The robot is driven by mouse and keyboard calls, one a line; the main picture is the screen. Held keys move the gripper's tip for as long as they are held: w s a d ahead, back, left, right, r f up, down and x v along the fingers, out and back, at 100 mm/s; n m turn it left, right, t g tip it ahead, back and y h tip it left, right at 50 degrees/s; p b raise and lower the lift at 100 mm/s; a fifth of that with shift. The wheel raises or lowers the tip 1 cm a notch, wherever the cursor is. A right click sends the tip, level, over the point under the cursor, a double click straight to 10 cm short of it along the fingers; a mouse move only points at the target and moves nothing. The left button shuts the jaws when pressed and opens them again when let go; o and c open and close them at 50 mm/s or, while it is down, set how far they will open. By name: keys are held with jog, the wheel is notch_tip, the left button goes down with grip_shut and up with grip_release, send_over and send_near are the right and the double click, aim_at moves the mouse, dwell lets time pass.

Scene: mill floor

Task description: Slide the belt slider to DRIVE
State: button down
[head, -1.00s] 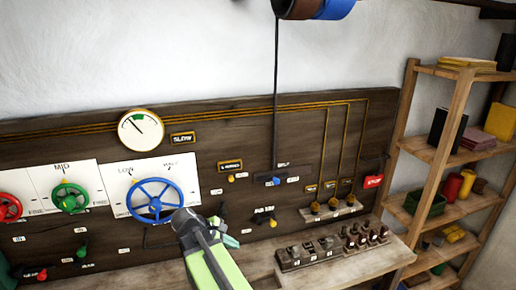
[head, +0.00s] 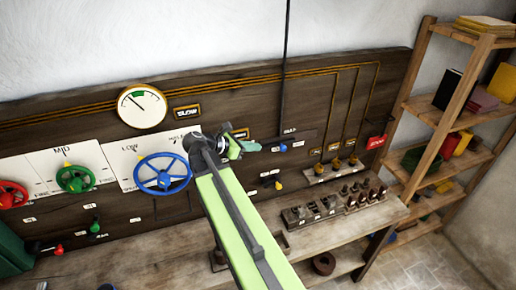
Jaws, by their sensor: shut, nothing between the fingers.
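The belt slider shows as a small blue knob (head: 283,148) on a dark slotted bar on the wooden panel, right of the blue wheel. Small white labels sit around the bar, too small to read surely. A thin dark rod rises from the bar up the wall. My gripper (head: 251,147) is shut and empty, its green fingers just left of the blue knob. A small gap shows between the fingertips and the knob in the picture; I cannot tell the depth. The left part of the bar is hidden behind my gripper.
A blue wheel (head: 161,174), a green wheel (head: 75,179) and a dial gauge (head: 141,106) are on the panel at left. A bench (head: 290,215) bears a row of switches (head: 335,204). A red tag (head: 376,142) and wooden shelves (head: 440,116) are at right.

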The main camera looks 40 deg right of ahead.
aim_at(281, 149)
jog(key=b+x, duration=0.4)
jog(key=x, duration=0.7)
jog(key=shift+s+f, duration=0.15)
jog(key=shift+s, duration=0.05)
jog(key=shift+d, duration=0.1)
